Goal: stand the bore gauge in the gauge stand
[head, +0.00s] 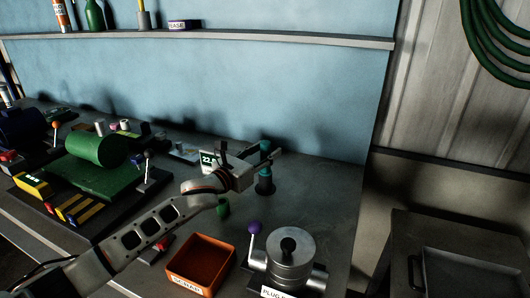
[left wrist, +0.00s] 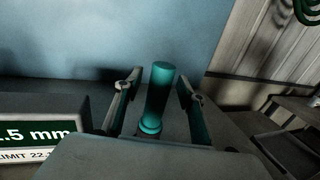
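The teal cylinder, which looks like the bore gauge (head: 265,146), stands upright on the bench beyond the orange bin. It also shows in the left wrist view (left wrist: 159,92), with a ringed collar low on it. I cannot tell whether this base is the gauge stand or part of the gauge. My left gripper (head: 268,158) is around the cylinder. In the left wrist view its fingers (left wrist: 158,98) are open, with a gap on each side of the cylinder. My right gripper is not in view.
A small display sign (head: 208,159) stands left of my left gripper. A green cup-like piece (head: 223,207), an orange scrap bin (head: 201,262) and a metal plug fixture (head: 290,249) are nearer. A green-drum machine (head: 97,149) is at left.

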